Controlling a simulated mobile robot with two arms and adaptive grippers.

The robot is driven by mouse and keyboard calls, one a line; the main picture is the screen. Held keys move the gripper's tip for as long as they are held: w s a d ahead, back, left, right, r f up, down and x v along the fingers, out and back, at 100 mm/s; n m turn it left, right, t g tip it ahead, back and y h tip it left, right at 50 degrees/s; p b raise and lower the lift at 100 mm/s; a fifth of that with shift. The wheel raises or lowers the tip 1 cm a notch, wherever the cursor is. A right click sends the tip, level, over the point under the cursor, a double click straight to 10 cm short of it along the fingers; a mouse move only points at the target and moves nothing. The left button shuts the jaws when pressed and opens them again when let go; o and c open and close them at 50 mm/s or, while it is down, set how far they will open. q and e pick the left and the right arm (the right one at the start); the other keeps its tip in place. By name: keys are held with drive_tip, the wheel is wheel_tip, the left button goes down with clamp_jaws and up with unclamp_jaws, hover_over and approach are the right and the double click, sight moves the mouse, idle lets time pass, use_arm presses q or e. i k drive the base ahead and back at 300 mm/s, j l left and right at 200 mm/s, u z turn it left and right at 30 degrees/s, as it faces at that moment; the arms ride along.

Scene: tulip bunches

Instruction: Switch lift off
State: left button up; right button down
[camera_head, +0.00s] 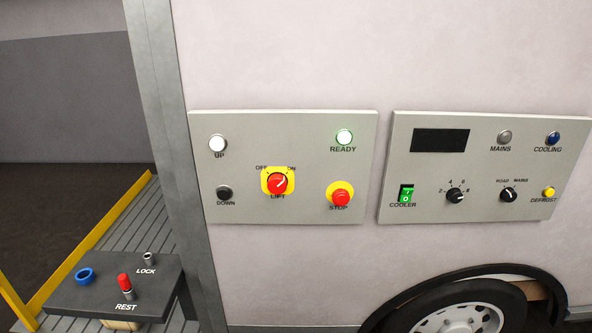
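The LIFT switch (277,183) is a red rotary knob on a yellow plate, on the left grey panel (300,205). Its white mark points up and right, toward the ON label; OFF is at its upper left. On the same panel are a white UP button (217,143), a black DOWN button (224,192) and a red STOP button (341,197) on yellow. Neither of my grippers shows in the head view.
A right panel (480,214) carries a dark display, a green COOLER switch (406,194), knobs and lamps. At lower left, a dark shelf (90,300) holds a blue ring (85,275), a red-topped REST pin (125,283) and a LOCK fitting (148,259). A wheel (460,315) is below.

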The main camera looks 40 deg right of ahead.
sight(276, 183)
drive_tip(key=z, duration=1.1)
